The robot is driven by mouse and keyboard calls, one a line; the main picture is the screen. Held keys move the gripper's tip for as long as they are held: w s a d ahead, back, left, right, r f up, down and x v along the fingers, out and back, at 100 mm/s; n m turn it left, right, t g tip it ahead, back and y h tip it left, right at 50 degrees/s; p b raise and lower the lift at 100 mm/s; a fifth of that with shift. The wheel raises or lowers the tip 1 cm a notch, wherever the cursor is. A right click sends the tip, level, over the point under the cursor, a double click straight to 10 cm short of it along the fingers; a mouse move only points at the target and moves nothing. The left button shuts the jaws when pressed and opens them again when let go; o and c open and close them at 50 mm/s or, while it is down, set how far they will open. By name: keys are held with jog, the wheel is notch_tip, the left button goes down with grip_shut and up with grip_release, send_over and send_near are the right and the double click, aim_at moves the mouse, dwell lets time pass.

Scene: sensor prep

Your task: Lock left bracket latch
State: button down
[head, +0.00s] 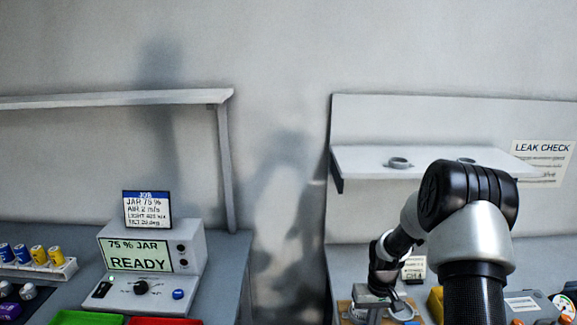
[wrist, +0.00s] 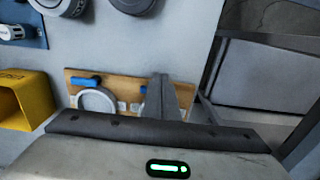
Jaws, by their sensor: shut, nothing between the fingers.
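A wooden board (wrist: 130,82) carries two ring brackets with blue latches. In the wrist view, one pale ring (wrist: 98,91) with its blue latch (wrist: 87,80) shows clearly on the board's left. The other blue latch (wrist: 144,89) shows only in part, and its ring is mostly hidden behind my gripper (wrist: 163,84). My gripper's fingers are together and empty, over or beside that second bracket; contact cannot be told. In the head view, my gripper (head: 376,297) is low over the board (head: 344,307), partly blocking it, and a ring (head: 402,311) shows to its right.
A yellow bin (wrist: 25,100) stands close to the board. Dark round parts (wrist: 135,4) lie on the bench beyond it in the wrist view. A shelf (head: 430,160) with small dishes hangs above. A READY console (head: 150,265) stands on the separate left bench.

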jog(key=shift+a, duration=0.35)
jog(key=shift+a+b, duration=0.4)
jog(key=shift+a, duration=0.15)
dwell(0.8)
jog(key=shift+w+a, duration=0.1)
jog(key=shift+a, duration=0.1)
notch_tip(320, 180, up, 6)
jog(key=p, duration=0.3)
jog(key=shift+w, duration=0.3)
dwell(0.5)
